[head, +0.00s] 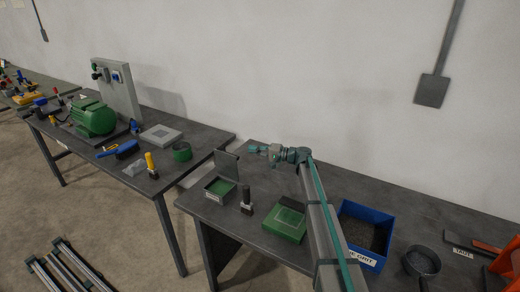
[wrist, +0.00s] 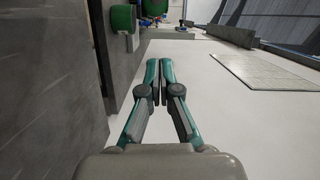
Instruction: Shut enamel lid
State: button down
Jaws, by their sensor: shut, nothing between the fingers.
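A small grey box (head: 220,191) with a green inside stands on the near table at its left end. Its grey lid (head: 226,164) stands up, open, at the box's back edge; I take this for the enamel lid. My gripper (head: 251,149) is to the right of the lid's upper part in the head view, apart from it in the picture; how far apart in depth I cannot tell. In the wrist view my gripper (wrist: 160,66) shows its two teal fingers shut together with nothing between them. I cannot make out the lid for certain in the wrist view.
A black-handled tool (head: 246,201) stands right of the box, beside a green box (head: 285,222). A blue bin (head: 364,234) of dark grit and a round pan (head: 421,260) are farther right. The left table holds a green motor (head: 94,117). A pale wall (head: 300,70) lies behind.

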aim_at(228, 157)
jog(key=s+a+p, duration=0.2)
jog(key=a+p, duration=0.1)
jog(key=a, duration=0.4)
jog(key=shift+f, duration=0.15)
dwell(0.3)
jog(key=b, duration=0.2)
jog(key=s+n+b, duration=0.1)
jog(key=b, duration=0.1)
jog(key=shift+s+a+n, duration=0.3)
jog(key=shift+a, duration=0.1)
jog(key=s+n+b, duration=0.1)
jog(key=b, duration=0.1)
jog(key=s+a+n+h+b, duration=0.1)
jog(key=b, duration=0.2)
jog(key=s+a+n+b, duration=0.1)
jog(key=b, duration=0.2)
jog(key=shift+s+r, duration=0.1)
jog(key=shift+r, duration=0.3)
jog(key=shift+s+a+r+n+b, duration=0.2)
jog(key=shift+n+b, duration=0.2)
jog(key=shift+b, duration=0.15)
